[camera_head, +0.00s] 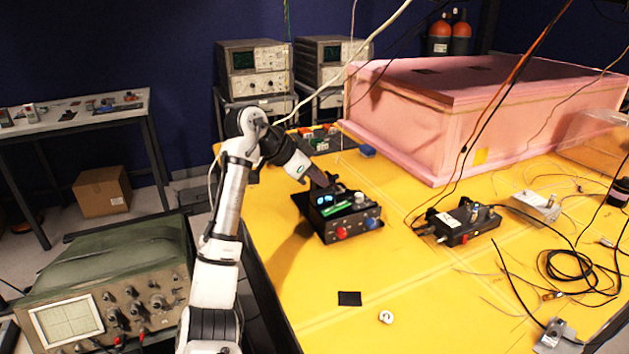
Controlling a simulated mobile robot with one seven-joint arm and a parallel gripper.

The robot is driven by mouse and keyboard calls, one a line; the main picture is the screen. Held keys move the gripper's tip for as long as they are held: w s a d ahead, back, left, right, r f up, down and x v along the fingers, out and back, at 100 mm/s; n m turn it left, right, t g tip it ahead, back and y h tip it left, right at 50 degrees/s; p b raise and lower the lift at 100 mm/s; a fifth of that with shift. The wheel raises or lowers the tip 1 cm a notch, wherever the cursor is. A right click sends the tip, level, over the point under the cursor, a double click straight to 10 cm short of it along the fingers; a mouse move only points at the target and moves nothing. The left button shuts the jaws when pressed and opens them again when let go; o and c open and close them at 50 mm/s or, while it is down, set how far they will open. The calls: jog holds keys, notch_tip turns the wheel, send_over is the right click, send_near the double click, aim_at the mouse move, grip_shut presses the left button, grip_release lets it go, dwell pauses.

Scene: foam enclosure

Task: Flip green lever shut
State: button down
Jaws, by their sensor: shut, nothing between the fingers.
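A black control box (345,220) sits on the yellow table, with a small blue display, a red knob and a blue knob on its front. A slim green piece (336,209), which looks like the green lever, lies along its top front edge. It is too small to tell its exact angle. My gripper (321,180) reaches in from the upper left, pointing down and right. It is shut and empty, just above the back part of the box. I cannot tell whether its tips touch the box, and they hide part of its top.
A second black box (463,223) with cables stands to the right on the yellow table (420,290). A large pink foam enclosure (440,120) stands behind. Cables hang overhead and lie at the right. The table front is mostly clear except a small black patch (349,298) and a white ring (386,316).

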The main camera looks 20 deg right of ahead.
jog(key=a+r+b, duration=0.2)
jog(key=a+r, duration=0.2)
jog(key=a, duration=0.3)
jog(key=shift+a+r, duration=0.3)
jog(key=shift+a, duration=0.05)
jog(key=shift+s, duration=0.1)
